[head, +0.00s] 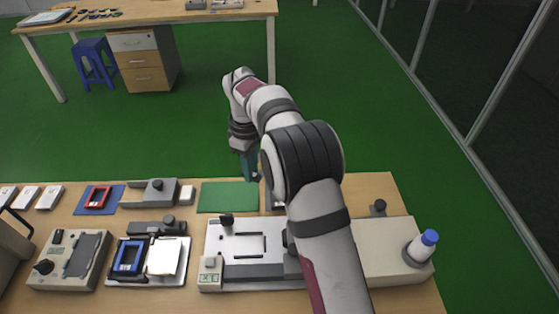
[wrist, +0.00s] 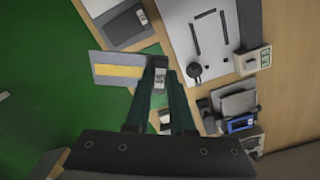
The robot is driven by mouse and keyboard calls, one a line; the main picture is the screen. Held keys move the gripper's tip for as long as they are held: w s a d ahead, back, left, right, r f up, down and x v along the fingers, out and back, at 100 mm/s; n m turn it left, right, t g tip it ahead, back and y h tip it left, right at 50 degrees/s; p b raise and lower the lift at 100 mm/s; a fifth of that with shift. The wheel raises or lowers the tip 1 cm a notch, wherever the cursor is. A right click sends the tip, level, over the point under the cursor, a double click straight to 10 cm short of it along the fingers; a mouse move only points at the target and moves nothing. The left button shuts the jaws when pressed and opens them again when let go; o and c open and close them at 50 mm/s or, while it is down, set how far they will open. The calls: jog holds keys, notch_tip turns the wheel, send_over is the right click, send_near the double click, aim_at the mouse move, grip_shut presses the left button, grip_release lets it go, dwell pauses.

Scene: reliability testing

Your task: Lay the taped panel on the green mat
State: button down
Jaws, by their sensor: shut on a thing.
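The taped panel (wrist: 112,70) is a grey rectangle with a yellow strip across it in the wrist view. My gripper (wrist: 160,92) is shut at the panel's right end, where a dark piece with a white printed label shows between the fingertips. In the head view my gripper (head: 249,168) points down near the right end of the green mat (head: 226,197), which lies bare at the table's far edge. The panel can hardly be made out in the head view.
A white slotted fixture (head: 236,243) stands in front of the mat. A grey clamp block (head: 150,194) and a small pale block (head: 187,195) are left of it. A grey device (wrist: 117,22) lies beyond the panel in the wrist view. A blue-capped bottle (head: 421,246) stands at right.

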aim_at(228, 208)
jog(key=a+f+n, duration=0.2)
jog(key=f, duration=0.1)
jog(key=w+a+f+n, duration=0.1)
jog(key=a+f, duration=0.2)
jog(key=a+f+n, duration=0.2)
jog(key=a+f, duration=0.1)
jog(key=shift+w+f+n, duration=0.15)
jog(key=shift+w+n, duration=0.1)
jog(key=shift+n, duration=0.05)
jog(key=shift+a+f, duration=0.1)
jog(key=shift+f, duration=2.2)
jog(key=shift+f, duration=0.25)
jog(key=c, duration=0.7)
grip_release()
jog(key=shift+r, duration=3)
